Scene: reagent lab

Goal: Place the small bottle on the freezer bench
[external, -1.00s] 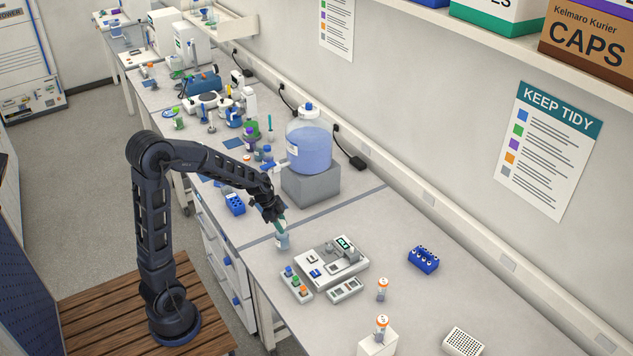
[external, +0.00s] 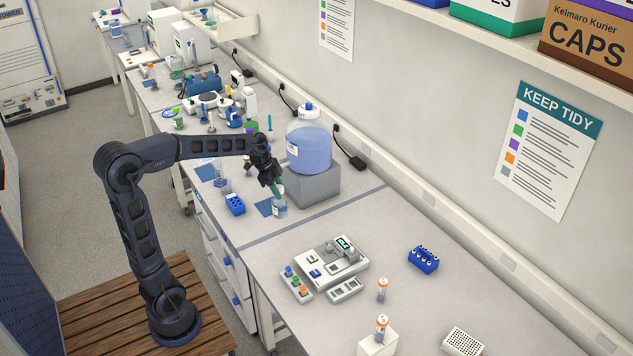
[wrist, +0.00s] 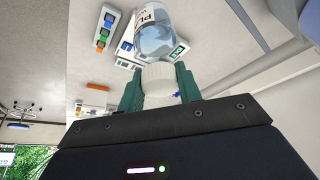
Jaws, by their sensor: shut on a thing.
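The small bottle (external: 280,208) is clear with a pale blue tint and a white label. My gripper (external: 277,188) is above it, with its green fingers shut on the bottle's cap. The bottle hangs down from the fingers, near the grey block. I cannot tell how far its base is above the bench. In the wrist view the bottle (wrist: 152,38) and its white cap (wrist: 160,76) sit between the fingers of my gripper (wrist: 160,80). I cannot tell which bench (external: 335,214) is the freezer bench.
A large blue-filled carboy (external: 309,145) on a grey block (external: 311,185) stands right of the bottle. Bench instruments (external: 331,262) stand in front. Crowded glassware fills the bench behind.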

